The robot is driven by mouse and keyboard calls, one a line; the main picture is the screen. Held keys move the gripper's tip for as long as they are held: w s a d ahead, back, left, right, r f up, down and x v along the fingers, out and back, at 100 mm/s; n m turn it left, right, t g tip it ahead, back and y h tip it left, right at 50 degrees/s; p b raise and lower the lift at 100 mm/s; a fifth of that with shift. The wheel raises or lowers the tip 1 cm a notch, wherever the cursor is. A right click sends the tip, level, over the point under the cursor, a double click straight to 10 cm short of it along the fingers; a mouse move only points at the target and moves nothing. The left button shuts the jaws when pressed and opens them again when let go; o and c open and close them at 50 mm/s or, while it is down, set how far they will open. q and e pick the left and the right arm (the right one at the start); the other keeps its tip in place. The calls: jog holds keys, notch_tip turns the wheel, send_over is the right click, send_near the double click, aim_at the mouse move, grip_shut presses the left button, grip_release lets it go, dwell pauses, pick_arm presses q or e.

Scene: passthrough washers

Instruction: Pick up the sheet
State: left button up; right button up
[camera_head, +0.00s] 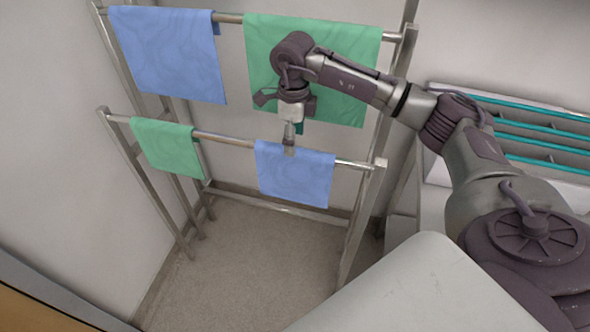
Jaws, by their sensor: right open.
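Several cloth sheets hang over the bars of a metal rack. A large blue sheet (170,55) and a large green sheet (335,50) hang on the upper bar. A small green sheet (168,148) and a small blue sheet (296,180) hang on the lower bar. My right gripper (289,147) is open and points down at the top edge of the small blue sheet. I cannot tell whether its fingers touch or straddle the cloth. My right arm hides part of the large green sheet. My left gripper is not in view.
The metal rack (225,139) stands against the wall, its lower bar nearer to me. A unit with teal slats (545,133) is at the right. A pale surface (415,295) fills the lower right. The floor (245,260) below the rack is clear.

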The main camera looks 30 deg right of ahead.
aim_at(295, 174)
jog(key=shift+f+p, duration=0.35)
jog(key=shift+f, duration=0.2)
jog(key=f, duration=0.1)
jog(key=f+p, duration=0.1)
jog(key=f, duration=0.1)
jog(key=shift+s+f+p, duration=0.25)
jog(key=shift+f+p, duration=0.05)
jog(key=shift+p, duration=0.05)
jog(key=shift+f, duration=0.45)
jog(key=shift+w, duration=0.1)
jog(key=shift+a, duration=0.1)
jog(key=shift+c, duration=0.2)
jog(key=c, duration=1.1)
jog(key=shift+r, duration=0.15)
